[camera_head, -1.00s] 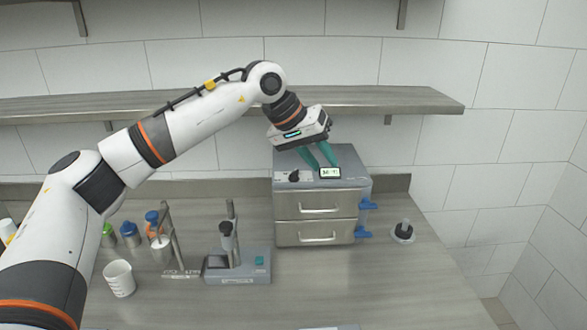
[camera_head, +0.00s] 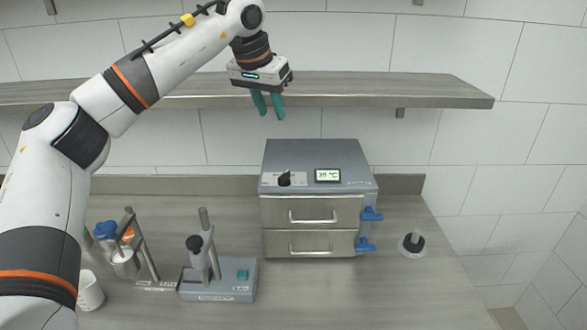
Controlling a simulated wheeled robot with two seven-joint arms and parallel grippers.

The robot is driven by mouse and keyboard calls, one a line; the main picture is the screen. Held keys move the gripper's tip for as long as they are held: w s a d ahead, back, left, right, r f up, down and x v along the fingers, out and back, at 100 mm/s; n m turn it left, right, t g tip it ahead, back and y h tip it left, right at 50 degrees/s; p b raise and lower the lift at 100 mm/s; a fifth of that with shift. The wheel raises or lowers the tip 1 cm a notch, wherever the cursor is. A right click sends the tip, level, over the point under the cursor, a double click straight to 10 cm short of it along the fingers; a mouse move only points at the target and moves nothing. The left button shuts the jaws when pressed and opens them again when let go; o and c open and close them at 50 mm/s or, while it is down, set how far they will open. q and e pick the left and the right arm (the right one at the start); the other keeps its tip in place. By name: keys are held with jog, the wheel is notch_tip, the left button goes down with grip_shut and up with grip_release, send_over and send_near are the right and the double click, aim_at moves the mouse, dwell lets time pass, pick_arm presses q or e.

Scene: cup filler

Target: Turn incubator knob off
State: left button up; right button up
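The grey incubator (camera_head: 312,152) stands on the bench, with two drawers below its sloped control panel. Its black knob (camera_head: 284,179) is at the left of the panel, next to a lit display (camera_head: 327,175) that seems to read 39 °C. My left gripper (camera_head: 268,115) is above and to the left of the incubator, in front of the shelf's edge and apart from the knob. Its two green fingers are a small gap apart, with nothing seen between them. My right gripper is not in view.
Blue latches (camera_head: 368,229) stick out at the incubator's right side. A grey device with a post (camera_head: 243,289), a stand with a small cup (camera_head: 125,262) and a white beaker (camera_head: 89,291) are at the left. A black-topped round item (camera_head: 412,243) is at the right. A shelf (camera_head: 400,90) runs above.

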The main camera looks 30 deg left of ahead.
pick_arm(q)
jog(key=b, duration=0.6)
send_near(285, 173)
jog(key=p+x, duration=0.1)
jog(key=x, duration=0.7)
jog(key=shift+w+f, duration=0.1)
jog(key=shift+f, duration=0.2)
jog(key=shift+c, duration=0.5)
grip_shut()
